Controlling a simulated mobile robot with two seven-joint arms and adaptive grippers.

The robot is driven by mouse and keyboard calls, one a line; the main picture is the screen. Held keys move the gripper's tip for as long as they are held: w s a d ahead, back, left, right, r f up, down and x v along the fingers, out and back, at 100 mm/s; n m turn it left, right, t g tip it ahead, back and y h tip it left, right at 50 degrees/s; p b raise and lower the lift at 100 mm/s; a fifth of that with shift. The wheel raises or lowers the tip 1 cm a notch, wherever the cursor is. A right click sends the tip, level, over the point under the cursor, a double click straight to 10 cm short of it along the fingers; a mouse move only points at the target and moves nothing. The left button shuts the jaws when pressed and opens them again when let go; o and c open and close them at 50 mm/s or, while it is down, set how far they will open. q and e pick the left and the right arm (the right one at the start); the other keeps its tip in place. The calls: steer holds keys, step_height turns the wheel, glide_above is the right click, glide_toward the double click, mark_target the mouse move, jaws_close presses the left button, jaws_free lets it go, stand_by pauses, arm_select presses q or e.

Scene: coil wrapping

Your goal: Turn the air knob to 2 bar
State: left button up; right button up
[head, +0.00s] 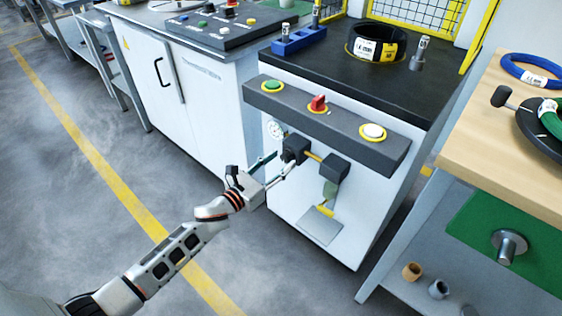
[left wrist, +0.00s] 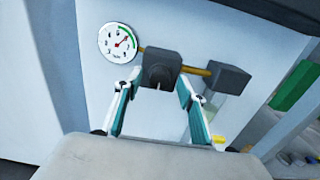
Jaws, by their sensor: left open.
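In the head view, the dark knob block (head: 294,147) is under the button panel. A round white gauge (left wrist: 117,42) with a green arc is to its left; its numbers are too small to read. The gauge also shows in the head view (head: 275,130). My left gripper (left wrist: 157,82) is open, its fingers on either side of the knob; I cannot tell whether they touch it. It also shows in the head view (head: 284,164). My right gripper is out of view.
A grey panel (head: 330,122) with green, red and white buttons juts out above the knob. A wooden workbench (head: 500,125) stands right. Floor in front is clear.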

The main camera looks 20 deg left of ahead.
arm_select(q)
steer(key=shift+w+d, duration=0.15)
steer(key=shift+w, duration=0.2)
steer(key=c, duration=1.1)
